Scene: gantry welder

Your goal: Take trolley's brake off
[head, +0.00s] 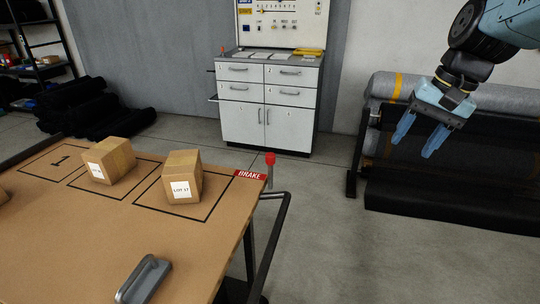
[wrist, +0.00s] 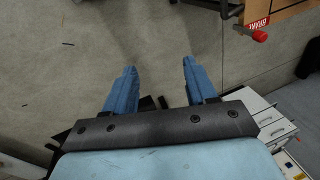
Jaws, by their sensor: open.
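The trolley (head: 95,235) has a tan wooden top and stands at the lower left in the head view. Its brake lever is a grey post with a red knob (head: 270,158), upright at the far right corner beside a red BRAKE label (head: 250,175). In the wrist view the red knob (wrist: 260,36) is at the upper right, next to the BRAKE label (wrist: 257,25). My gripper (head: 418,145) is open and empty, in the air to the right of the lever and well apart from it. Its blue fingers (wrist: 157,82) point over bare floor in the wrist view.
A cabinet (head: 268,105) stands behind; a roll rack (head: 440,185) is at right.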

